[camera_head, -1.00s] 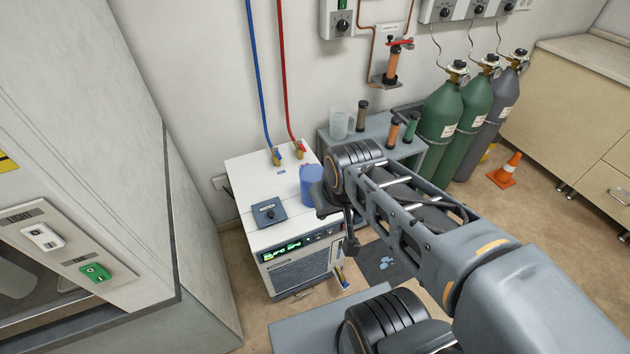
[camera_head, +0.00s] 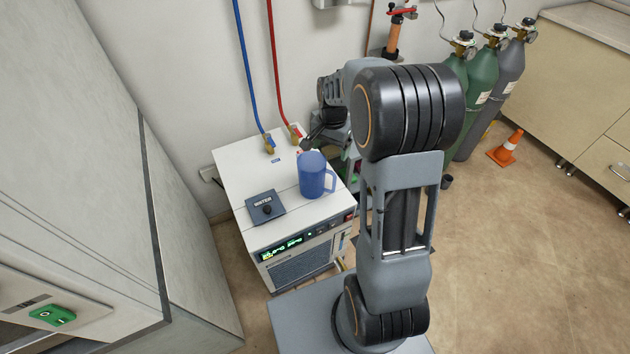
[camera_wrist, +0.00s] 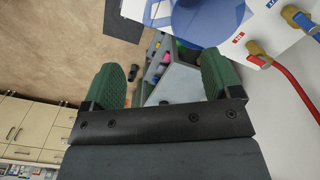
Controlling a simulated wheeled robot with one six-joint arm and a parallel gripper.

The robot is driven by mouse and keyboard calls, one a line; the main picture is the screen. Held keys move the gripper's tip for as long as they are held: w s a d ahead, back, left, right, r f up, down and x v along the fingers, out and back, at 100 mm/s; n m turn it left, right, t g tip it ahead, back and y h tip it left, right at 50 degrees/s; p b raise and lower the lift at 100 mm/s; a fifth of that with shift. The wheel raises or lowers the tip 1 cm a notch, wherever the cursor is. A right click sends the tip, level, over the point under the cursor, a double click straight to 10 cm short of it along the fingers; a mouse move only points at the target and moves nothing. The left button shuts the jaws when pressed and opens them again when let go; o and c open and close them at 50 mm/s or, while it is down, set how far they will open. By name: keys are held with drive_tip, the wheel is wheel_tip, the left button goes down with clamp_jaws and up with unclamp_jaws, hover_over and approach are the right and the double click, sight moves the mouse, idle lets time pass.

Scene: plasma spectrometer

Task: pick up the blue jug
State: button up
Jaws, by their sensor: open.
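The blue jug (camera_head: 312,176) stands upright on the white top of the chiller box, near its right edge, with its handle to the right. My gripper (camera_head: 328,128) is small and partly hidden behind the jug, close to its upper right side. In the wrist view the jug (camera_wrist: 202,14) is cut off by the top edge, beyond the fingertips. The green fingers of my gripper (camera_wrist: 160,82) are open and hold nothing. I cannot tell the exact gap between gripper and jug.
Gas cylinders (camera_head: 482,90) and an orange cone (camera_head: 506,148) stand at the right. Floor at the lower right is clear.

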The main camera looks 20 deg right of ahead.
sight(330, 171)
wheel_tip(330, 171, down, 13)
drive_tip(key=shift+d+f, duration=0.1)
drive_tip(key=shift+f, duration=0.1)
idle(0.5)
drive_tip(key=shift+c, duration=0.5)
drive_tip(key=c, duration=1.2)
drive_tip(key=shift+o, duration=0.2)
drive_tip(key=shift+r, duration=0.1)
